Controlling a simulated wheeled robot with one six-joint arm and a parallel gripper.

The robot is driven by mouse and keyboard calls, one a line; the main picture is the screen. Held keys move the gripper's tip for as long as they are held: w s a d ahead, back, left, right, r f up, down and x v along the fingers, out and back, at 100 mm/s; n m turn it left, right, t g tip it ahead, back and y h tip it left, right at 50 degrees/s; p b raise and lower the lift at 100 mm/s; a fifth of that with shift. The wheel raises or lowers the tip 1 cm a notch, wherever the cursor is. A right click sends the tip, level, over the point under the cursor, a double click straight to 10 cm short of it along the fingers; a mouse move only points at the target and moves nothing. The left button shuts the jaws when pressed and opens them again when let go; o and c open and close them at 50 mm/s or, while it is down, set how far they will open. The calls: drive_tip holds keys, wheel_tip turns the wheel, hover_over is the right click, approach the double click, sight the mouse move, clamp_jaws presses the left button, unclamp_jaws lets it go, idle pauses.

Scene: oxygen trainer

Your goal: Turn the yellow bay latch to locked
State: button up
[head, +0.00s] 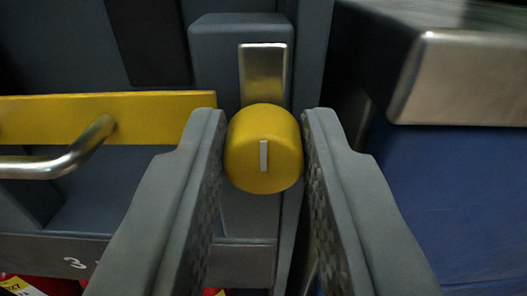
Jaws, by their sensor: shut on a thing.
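The yellow bay latch (245,168) is a round knob in the middle of the head view. A pale line on its face stands upright. A metal plate (263,75) shows just above the knob, on a dark grey housing (215,55). My gripper (263,140) has one finger on each side of the knob and is shut on it. The inner faces of the fingers are textured. The fingers hide parts of the panel beside and below the knob.
A yellow bar (150,115) with a bent metal handle (75,155) lies left of the knob. A metal-edged block (460,75) above a blue panel (450,200) stands close on the right. Red things with yellow labels (20,287) show at the lower left, below a marking "3".

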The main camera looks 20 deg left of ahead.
drive_tip(key=n, duration=0.4)
drive_tip(key=shift+n, duration=0.3)
drive_tip(key=n, duration=0.4)
drive_tip(key=shift+n, duration=0.3)
drive_tip(key=n, duration=0.4)
drive_tip(key=shift+a+f+n, duration=0.1)
drive_tip(key=shift+n, duration=0.2)
drive_tip(key=shift+f+n, duration=0.1)
drive_tip(key=shift+n, duration=2)
drive_tip(key=o, duration=1)
